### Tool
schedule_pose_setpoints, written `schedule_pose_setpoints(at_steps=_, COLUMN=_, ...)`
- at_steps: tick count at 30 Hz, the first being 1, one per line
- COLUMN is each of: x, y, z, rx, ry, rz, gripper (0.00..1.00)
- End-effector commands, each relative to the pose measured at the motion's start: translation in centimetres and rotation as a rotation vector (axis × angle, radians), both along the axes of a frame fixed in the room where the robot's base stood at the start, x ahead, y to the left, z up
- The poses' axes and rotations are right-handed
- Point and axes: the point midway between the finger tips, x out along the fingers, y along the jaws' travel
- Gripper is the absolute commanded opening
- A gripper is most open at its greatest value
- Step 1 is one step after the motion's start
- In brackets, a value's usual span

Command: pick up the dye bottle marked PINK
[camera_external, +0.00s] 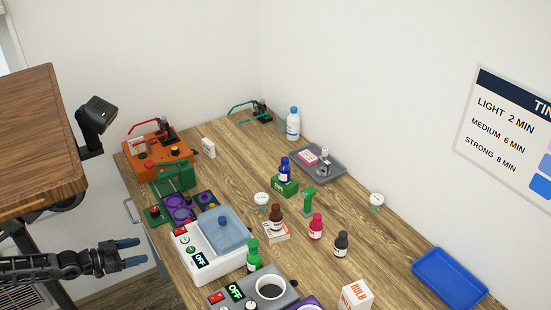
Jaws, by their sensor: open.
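My gripper (143,250) is open and empty at the lower left, beside the table's left edge and far from the pink bottle.
A white machine (205,264) with a blue lid and a grey device (240,302) stand between my gripper and the bottles. A bulb box (356,296) and a blue tray (449,279) are at the right. Bare table (375,260) lies right of the black bottle.

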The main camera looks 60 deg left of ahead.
Motion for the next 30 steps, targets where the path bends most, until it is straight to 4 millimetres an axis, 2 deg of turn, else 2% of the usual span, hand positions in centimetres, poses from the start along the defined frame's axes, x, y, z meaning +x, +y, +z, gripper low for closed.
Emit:
schedule_pose_setpoints(at_steps=5, x=0.0, y=0.0, z=0.0, rx=-0.002, ry=-0.001, rz=0.001, gripper=0.71)
schedule_pose_setpoints(at_steps=9, x=0.0, y=0.0, z=0.0, rx=-0.002, ry=-0.001, rz=0.001, gripper=0.59)
schedule_pose_setpoints(at_steps=16, x=0.0, y=0.0, z=0.0, rx=-0.005, ry=-0.001, rz=0.001, gripper=0.59)
schedule_pose_setpoints(at_steps=19, x=0.0, y=0.1, z=-0.9, rx=-0.048, ry=-0.001, rz=0.013, gripper=0.59)
schedule_pose_setpoints(at_steps=23, x=0.1, y=0.9, z=-4.6, rx=-0.217, ry=0.005, rz=0.076, gripper=0.59)
schedule_pose_setpoints(at_steps=30, x=0.6, y=4.6, z=-15.0, rx=-0.678, ry=0.005, rz=0.331, gripper=0.59)
